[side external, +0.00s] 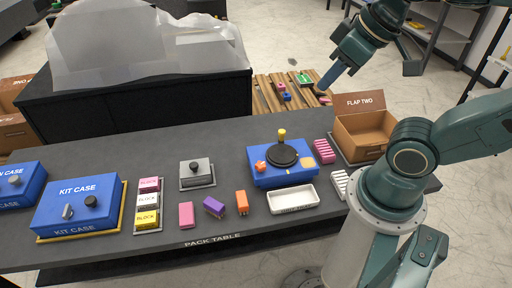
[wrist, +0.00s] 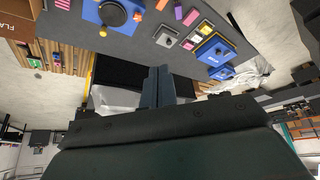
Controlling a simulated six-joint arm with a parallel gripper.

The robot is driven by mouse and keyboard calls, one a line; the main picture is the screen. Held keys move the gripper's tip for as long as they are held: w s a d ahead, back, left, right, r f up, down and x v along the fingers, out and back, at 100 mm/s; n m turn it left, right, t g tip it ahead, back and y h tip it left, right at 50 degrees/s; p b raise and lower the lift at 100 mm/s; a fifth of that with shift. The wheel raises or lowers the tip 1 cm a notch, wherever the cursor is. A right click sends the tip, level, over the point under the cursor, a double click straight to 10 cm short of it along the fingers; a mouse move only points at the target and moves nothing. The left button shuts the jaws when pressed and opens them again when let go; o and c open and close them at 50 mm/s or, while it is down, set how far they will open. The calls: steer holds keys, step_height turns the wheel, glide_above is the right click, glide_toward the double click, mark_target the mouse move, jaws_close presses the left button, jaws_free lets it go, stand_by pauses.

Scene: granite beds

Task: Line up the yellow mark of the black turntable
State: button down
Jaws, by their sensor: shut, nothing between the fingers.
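The black turntable (side external: 281,155) is a round disc on top of a blue box (side external: 262,174) on the pack table. A yellow knob or peg (side external: 281,133) stands at its back edge, and an orange piece (side external: 261,165) sits at the box's left. A tan patch (side external: 323,151) lies at the right of the box. Which of these is the yellow mark I cannot tell. My gripper (side external: 322,88) is shut and empty, raised behind the turntable and well apart from it; its fingers show in the wrist view (wrist: 158,75).
A white tray (side external: 292,200) stands in front of the blue box. An open carton (side external: 362,140) marked FLAP TWO is at the right. Small blocks and a grey box (side external: 196,172) lie to the left, beyond them a blue kit case (side external: 77,207). A wooden pallet (side external: 262,97) is behind the table.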

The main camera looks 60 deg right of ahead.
stand_by(0.3)
steer(key=c, duration=1.2)
jaws_free()
steer(key=shift+w+d, duration=0.1)
steer(key=shift+w, duration=0.1)
steer(key=shift+o, duration=0.3)
steer(key=shift+w, duration=0.25)
steer(key=w+d+f+m+g, duration=0.1)
steer(key=w+d+f+g, duration=0.15)
steer(key=w+d, duration=0.45)
steer(key=w+d+f+m+g, duration=0.15)
steer(key=w+d+f, duration=0.3)
steer(key=w, duration=0.45)
steer(key=w+d+f+m, duration=0.1)
steer(key=w+d+f, duration=0.1)
steer(key=d+f, duration=0.5)
steer(key=w+d+f+m+g, duration=0.1)
steer(key=w+d+f, duration=0.1)
steer(key=d+f, duration=0.6)
step_height(320, 180, down, 4)
steer(key=shift+w+r+g, duration=0.1)
steer(key=shift+w+g, duration=0.05)
steer(key=shift+g, duration=0.15)
